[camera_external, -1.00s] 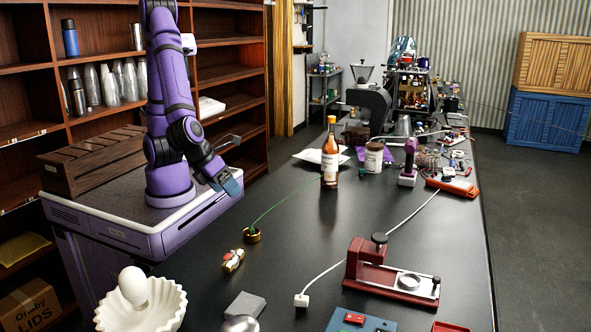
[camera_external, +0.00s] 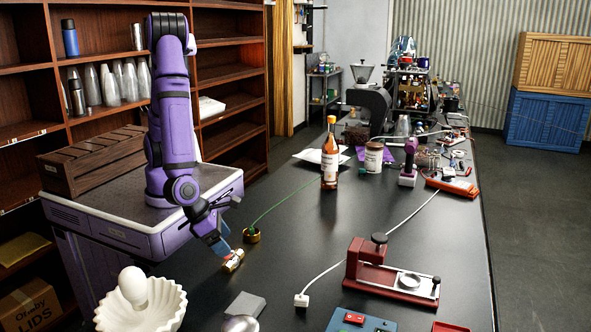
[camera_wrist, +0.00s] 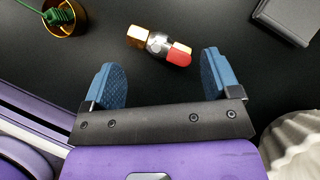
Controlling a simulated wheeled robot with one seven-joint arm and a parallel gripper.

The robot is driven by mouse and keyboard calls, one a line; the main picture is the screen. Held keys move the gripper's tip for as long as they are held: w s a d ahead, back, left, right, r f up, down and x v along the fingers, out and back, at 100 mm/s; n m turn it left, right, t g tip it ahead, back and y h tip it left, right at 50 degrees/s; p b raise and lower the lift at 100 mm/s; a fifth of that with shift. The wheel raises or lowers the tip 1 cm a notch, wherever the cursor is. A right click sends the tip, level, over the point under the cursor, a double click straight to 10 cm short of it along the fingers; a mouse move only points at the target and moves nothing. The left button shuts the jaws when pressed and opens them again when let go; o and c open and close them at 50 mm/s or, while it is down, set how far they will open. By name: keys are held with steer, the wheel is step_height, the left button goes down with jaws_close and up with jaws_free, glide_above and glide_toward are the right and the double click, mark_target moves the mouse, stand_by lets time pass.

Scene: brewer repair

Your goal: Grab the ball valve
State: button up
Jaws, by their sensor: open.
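The ball valve (camera_external: 234,260) is a small brass and silver fitting with a red part, lying on the black table near its left edge. In the wrist view the ball valve (camera_wrist: 158,45) lies beyond the fingertips, roughly centred between them, with its red end to the right. My gripper (camera_external: 226,246) is just behind and above the valve in the external view and partly hides it. The gripper's two blue fingers (camera_wrist: 162,78) are apart, with nothing between them in the wrist view.
A brass cup with a green wire (camera_external: 252,236) stands close to the valve. A grey block (camera_external: 245,305) and a white fluted bowl (camera_external: 140,312) are nearby in front. A bottle (camera_external: 330,160) and a red press (camera_external: 385,272) stand farther right. The table between them is mostly clear.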

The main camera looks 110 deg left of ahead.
mark_target(233, 254)
steer(key=x, duration=0.5)
steer(key=shift+d, duration=0.1)
steer(key=c, duration=1.4)
